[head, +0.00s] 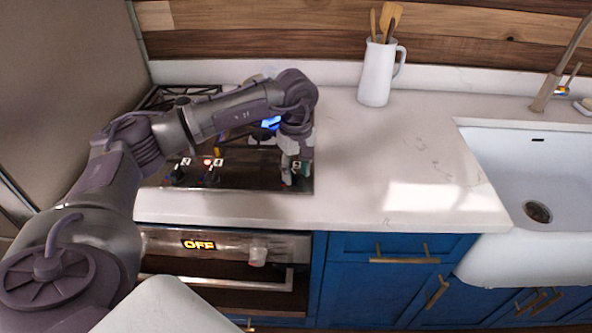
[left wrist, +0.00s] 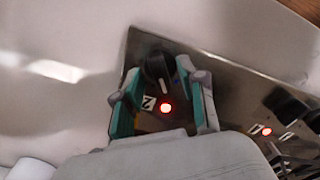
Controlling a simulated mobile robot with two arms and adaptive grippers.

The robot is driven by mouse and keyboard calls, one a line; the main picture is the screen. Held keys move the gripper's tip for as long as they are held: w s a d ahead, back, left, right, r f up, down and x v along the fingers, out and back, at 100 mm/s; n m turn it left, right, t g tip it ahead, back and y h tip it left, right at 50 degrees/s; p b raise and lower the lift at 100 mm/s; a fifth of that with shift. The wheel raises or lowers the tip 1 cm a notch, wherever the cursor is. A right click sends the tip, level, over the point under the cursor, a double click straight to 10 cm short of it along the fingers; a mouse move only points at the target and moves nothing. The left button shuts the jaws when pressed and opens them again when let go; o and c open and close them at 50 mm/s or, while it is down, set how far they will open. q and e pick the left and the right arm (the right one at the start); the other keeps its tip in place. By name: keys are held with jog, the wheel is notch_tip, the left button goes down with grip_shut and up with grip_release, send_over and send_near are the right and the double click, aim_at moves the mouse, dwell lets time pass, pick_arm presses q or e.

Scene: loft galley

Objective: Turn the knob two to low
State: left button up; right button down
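Knob two (left wrist: 158,70) is a dark round knob with a pale line, at the cooktop's corner in the left wrist view. The label "2" (left wrist: 149,103) and a lit red light (left wrist: 166,108) are beside it. My left gripper (left wrist: 160,90) has its teal-padded fingers apart, one on each side of the knob, with visible gaps. In the head view the left gripper (head: 294,178) points down at the right front corner of the cooktop (head: 250,180) and mostly hides this knob. My right gripper is not in view.
Other knobs (head: 210,176) stand at the cooktop's left front, with a lit red light (head: 207,161). Below is an oven whose display (head: 198,244) reads OFF. A white pitcher with utensils (head: 377,72) and a sink (head: 533,180) are to the right; the counter (head: 400,170) between is clear.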

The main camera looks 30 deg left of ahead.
aim_at(296, 174)
pick_arm(q)
notch_tip(296, 174, up, 12)
dwell(0.6)
dwell(0.5)
